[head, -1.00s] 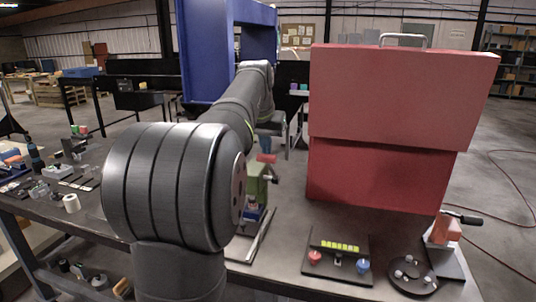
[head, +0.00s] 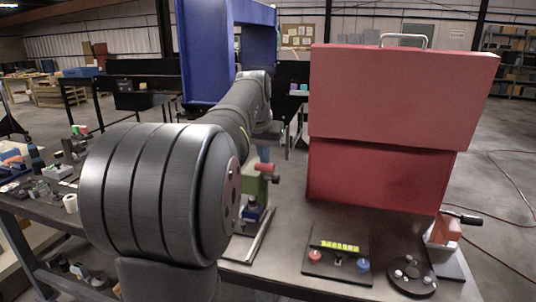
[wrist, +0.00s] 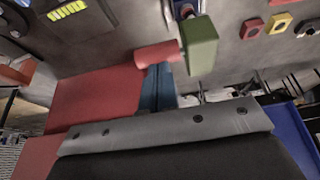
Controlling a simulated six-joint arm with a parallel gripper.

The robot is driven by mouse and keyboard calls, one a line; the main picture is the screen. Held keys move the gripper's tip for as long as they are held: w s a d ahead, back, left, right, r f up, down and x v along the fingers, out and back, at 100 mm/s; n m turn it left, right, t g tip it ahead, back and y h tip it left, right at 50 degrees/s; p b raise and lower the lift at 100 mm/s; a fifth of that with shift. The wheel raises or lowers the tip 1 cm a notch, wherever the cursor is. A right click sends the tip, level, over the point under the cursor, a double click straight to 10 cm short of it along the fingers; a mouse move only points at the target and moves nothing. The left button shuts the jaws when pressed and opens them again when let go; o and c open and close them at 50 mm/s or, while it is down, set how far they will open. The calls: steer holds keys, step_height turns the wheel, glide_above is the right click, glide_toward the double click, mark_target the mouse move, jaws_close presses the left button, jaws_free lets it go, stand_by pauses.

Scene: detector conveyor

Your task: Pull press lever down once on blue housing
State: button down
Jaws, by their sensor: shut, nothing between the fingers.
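The press has a green upper body (head: 256,187), a blue housing (head: 253,212) below it and a red lever handle (head: 265,167) at its top. In the wrist view the red handle (wrist: 156,54) is a cylinder beside the green body (wrist: 201,45). My gripper (head: 263,153) is shut, with its blue fingers pointing down at the handle. My arm hides part of the press's left side.
A large red box (head: 385,180) stands right of the press. A black panel (head: 338,262) with knobs, a round black disc (head: 411,275) and an orange device with a black lever (head: 446,230) lie at the front right. A tall blue frame (head: 205,60) stands behind.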

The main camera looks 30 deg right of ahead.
steer(key=shift+s+a+f, duration=0.2)
steer(key=shift+s+f, duration=0.05)
steer(key=shift+f, duration=0.45)
steer(key=shift+s+a+f, duration=0.2)
steer(key=shift+f, duration=0.25)
steer(key=shift+s+a+f, duration=0.15)
steer(key=shift+f, duration=0.25)
steer(key=shift+s+f, duration=0.1)
steer(key=shift+s+a+f, duration=0.25)
steer(key=shift+a+f, duration=0.1)
steer(key=shift+f, duration=0.5)
